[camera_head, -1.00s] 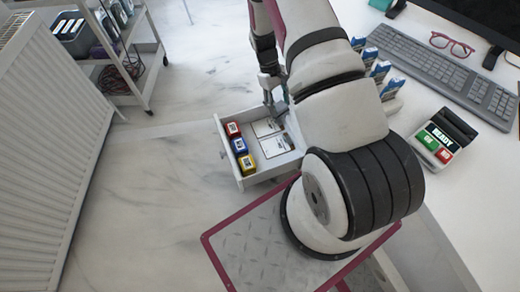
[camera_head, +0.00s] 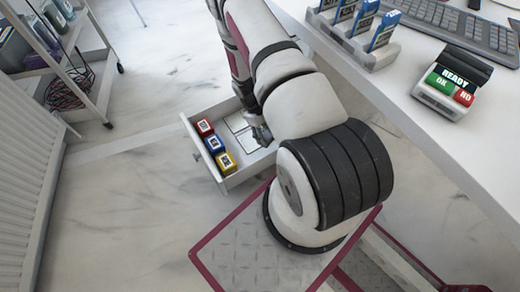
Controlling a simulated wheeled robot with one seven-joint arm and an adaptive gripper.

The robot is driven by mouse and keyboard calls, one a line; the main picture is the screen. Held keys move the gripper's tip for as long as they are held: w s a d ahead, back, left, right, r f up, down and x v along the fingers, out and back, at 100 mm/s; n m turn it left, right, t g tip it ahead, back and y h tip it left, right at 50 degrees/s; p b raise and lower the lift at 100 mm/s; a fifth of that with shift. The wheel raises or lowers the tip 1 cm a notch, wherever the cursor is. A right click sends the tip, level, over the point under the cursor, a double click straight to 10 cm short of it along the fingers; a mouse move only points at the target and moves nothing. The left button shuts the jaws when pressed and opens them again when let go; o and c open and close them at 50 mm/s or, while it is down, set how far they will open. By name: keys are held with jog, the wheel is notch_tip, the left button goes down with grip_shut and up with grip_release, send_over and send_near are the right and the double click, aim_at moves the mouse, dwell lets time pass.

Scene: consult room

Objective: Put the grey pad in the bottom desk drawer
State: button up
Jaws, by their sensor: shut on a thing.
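An open white drawer (camera_head: 240,177) stands out from under the desk, low beside my base. It holds red (camera_head: 205,127), blue (camera_head: 214,144) and yellow (camera_head: 225,163) blocks in a row along its left side. White cards (camera_head: 238,122) with dark outlines lie on its floor. My gripper (camera_head: 262,135) points down over the right part of the drawer, close to the cards. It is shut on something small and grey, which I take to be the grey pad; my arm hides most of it. I cannot tell whether it touches the drawer floor.
A shelf trolley (camera_head: 75,75) and a radiator (camera_head: 25,200) stand at left. The floor between them and the drawer is clear.

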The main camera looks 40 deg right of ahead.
notch_tip(320, 180, down, 13)
jog(key=b, duration=0.4)
jog(key=shift+r, duration=0.2)
jog(key=shift+f+b, duration=0.15)
jog(key=shift+b, duration=0.15)
jog(key=o, duration=0.9)
jog(key=shift+o, duration=0.6)
